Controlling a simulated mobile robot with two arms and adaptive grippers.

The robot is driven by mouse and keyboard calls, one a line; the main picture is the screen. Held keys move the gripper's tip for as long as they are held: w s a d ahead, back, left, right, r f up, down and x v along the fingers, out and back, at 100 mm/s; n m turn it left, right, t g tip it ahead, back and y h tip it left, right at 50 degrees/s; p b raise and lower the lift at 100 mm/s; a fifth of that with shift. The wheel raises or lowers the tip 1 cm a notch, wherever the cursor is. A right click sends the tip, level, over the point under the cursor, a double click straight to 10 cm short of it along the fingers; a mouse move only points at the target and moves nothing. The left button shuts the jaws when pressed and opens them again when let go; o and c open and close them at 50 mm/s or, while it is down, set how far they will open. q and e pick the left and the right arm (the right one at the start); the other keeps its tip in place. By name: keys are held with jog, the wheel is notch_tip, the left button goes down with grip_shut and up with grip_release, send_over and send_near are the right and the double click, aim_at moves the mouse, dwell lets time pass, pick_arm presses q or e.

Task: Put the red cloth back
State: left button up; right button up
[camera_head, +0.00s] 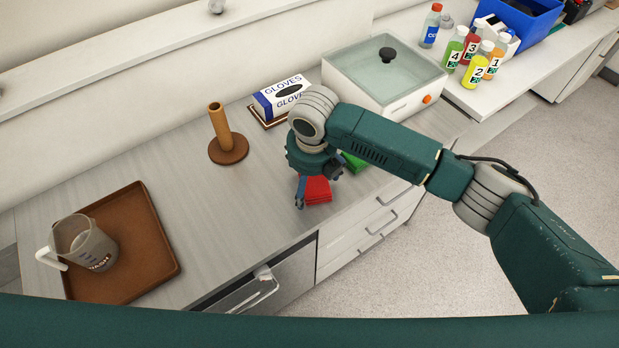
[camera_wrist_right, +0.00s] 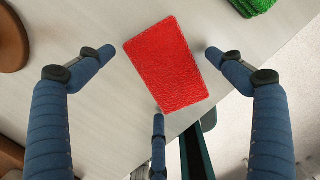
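The red cloth (camera_head: 318,190) is a folded, flat stack on the grey counter near its front edge. In the right wrist view the red cloth (camera_wrist_right: 168,64) lies between and beyond the spread fingers. My right gripper (camera_head: 299,195) reaches down over it from above. In the wrist view my right gripper (camera_wrist_right: 162,75) is open, with a gap between its fingers and the cloth's sides. Whether any finger touches the cloth cannot be told. A green cloth (camera_head: 354,161) lies just right of it, partly hidden by my arm. My left gripper is not in view.
A wooden peg stand (camera_head: 219,128) and a gloves box (camera_head: 282,95) stand behind. A brown tray (camera_head: 150,240) with a measuring jug (camera_head: 90,246) is at left. A glass-lidded box (camera_head: 385,70) and several numbered bottles (camera_head: 477,68) are at right. An open drawer (camera_head: 255,291) juts out below.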

aim_at(311, 188)
jog(key=shift+r, duration=0.1)
notch_tip(311, 188, up, 12)
jog(key=s+b, duration=0.1)
jog(key=b, duration=0.1)
jog(key=shift+s+d, duration=0.2)
jog(key=shift+s, duration=0.2)
dwell(0.4)
